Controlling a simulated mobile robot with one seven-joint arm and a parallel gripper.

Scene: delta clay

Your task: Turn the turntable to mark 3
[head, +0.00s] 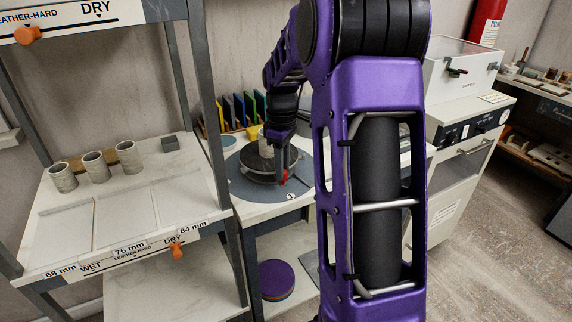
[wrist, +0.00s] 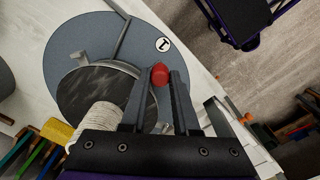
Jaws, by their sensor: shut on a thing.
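The turntable is a dark round wheel (head: 258,174) over a wider blue-grey disc (head: 245,190) on a white table. Both also show in the wrist view, the wheel (wrist: 80,90) and the disc (wrist: 75,40). A red knob (wrist: 160,75) sits at the wheel's edge; it also shows in the head view (head: 283,181). My gripper (wrist: 159,80) is shut on the red knob, a finger on each side. A mark reading 1 (wrist: 163,44) lies on the disc near the knob. No mark 3 is visible; my gripper hides part of the disc.
A pale ribbed cylinder (wrist: 97,118) is at the wheel beside my gripper. Coloured upright pieces (head: 238,108) line the table's back. A shelf (head: 110,200) with several grey cups stands left, a white cabinet (head: 455,150) right. My arm covers the middle of the head view.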

